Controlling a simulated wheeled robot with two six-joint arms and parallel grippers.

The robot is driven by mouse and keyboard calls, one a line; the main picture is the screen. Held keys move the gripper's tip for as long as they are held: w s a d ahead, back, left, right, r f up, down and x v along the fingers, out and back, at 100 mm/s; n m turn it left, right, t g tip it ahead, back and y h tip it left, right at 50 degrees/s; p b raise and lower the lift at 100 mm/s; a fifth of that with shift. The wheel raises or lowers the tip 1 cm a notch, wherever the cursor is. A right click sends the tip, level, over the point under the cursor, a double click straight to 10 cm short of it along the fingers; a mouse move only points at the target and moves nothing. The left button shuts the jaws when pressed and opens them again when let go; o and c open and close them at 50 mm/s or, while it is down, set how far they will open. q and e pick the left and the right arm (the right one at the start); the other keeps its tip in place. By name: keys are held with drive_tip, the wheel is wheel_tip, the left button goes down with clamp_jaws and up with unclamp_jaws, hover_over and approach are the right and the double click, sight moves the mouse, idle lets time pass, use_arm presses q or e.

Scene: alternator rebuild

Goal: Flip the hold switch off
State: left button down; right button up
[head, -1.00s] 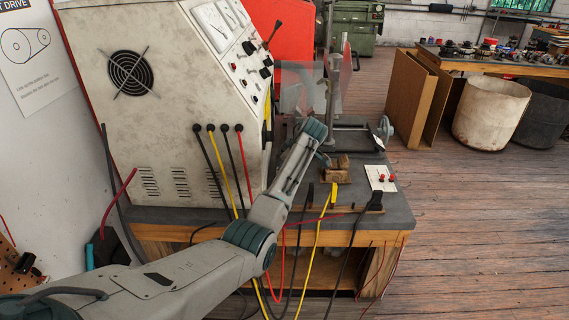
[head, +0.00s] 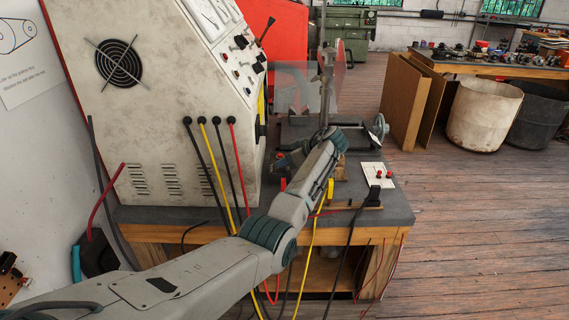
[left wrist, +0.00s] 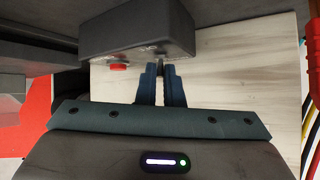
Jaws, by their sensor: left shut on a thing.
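In the left wrist view a dark grey box (left wrist: 137,32) stands out from a pale, streaked panel (left wrist: 235,85), with a red button (left wrist: 117,66) beside its lower edge. My left gripper (left wrist: 161,72) has its two blue fingers close together at the box's lower edge, on a small dark piece that looks like the hold switch's lever. The fingers mostly cover it, so its position cannot be told. In the head view my left gripper (head: 284,164) is beside the cabinet's right side, small and partly hidden. My right gripper is not in view.
The pale tester cabinet (head: 150,120) stands on the grey bench (head: 398,208), with black, yellow and red cables hanging in front. A clear shield (head: 318,88) and a stand are behind my wrist.

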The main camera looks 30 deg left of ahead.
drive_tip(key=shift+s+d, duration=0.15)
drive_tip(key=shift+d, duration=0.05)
use_arm(q)
drive_tip(key=c, duration=1.9)
unclamp_jaws()
drive_tip(key=shift+o, duration=0.3)
drive_tip(key=shift+d, duration=0.15)
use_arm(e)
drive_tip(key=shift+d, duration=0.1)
